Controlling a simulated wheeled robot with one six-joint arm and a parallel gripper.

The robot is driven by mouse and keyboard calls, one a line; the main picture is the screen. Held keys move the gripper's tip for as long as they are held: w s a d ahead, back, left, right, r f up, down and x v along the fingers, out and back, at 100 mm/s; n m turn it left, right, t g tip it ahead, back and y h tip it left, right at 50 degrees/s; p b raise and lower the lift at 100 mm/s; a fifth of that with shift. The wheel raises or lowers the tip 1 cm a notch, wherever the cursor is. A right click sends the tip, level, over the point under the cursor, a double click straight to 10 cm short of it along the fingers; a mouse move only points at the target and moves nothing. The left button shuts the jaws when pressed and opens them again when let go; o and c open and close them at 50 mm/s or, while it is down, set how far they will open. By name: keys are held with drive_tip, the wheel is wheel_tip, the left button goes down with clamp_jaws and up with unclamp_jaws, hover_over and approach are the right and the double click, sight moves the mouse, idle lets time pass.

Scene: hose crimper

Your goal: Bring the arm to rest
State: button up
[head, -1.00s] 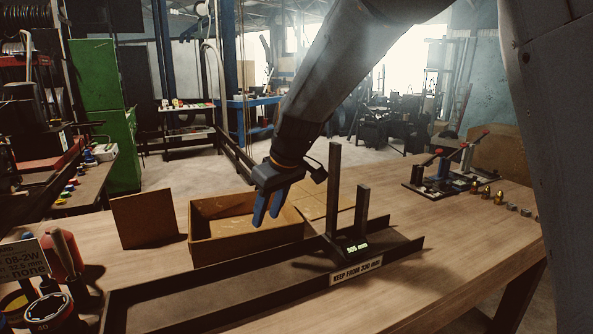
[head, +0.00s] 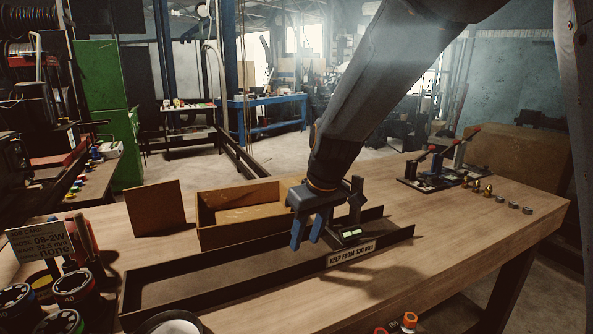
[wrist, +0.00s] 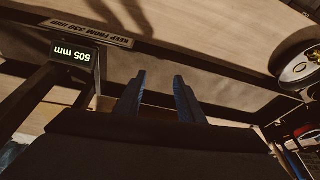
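My gripper (head: 307,230) has two blue fingers and points down over the right part of the long dark tray (head: 215,268) on the wooden bench. The fingers are apart with nothing between them, as the wrist view (wrist: 160,92) also shows. Beside it stands a black measuring stand (head: 355,195), partly hidden by my arm in the head view. Its green display reads 505 mm in the wrist view (wrist: 73,52). The label "KEEP FROM 330 mm" (head: 351,254) is on the tray's front wall.
An open wooden box (head: 250,235) and an upright board (head: 157,208) stand behind the tray. Red-handled clamps (head: 440,165) and several small fittings (head: 488,190) sit at the right. Round containers (head: 75,285) and a sign (head: 40,242) stand at the left.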

drive_tip(key=s+d+f+m, duration=0.1)
drive_tip(key=s+d, duration=0.1)
drive_tip(key=d, duration=0.1)
drive_tip(key=s+d+f+m, duration=0.1)
drive_tip(key=s+d, duration=0.1)
drive_tip(key=d, duration=0.1)
drive_tip(key=s+d+f+m+h, duration=0.1)
drive_tip(key=s+d+f, duration=0.1)
drive_tip(key=s+d, duration=0.1)
drive_tip(key=shift+d, duration=0.1)
drive_tip(key=s+d+f+m+g+h, duration=0.1)
drive_tip(key=s+d+f+m, duration=0.2)
drive_tip(key=s+d, duration=0.5)
drive_tip(key=s+f, duration=0.1)
drive_tip(key=s, duration=0.1)
drive_tip(key=shift+s+m, duration=0.3)
drive_tip(key=shift+m, duration=0.1)
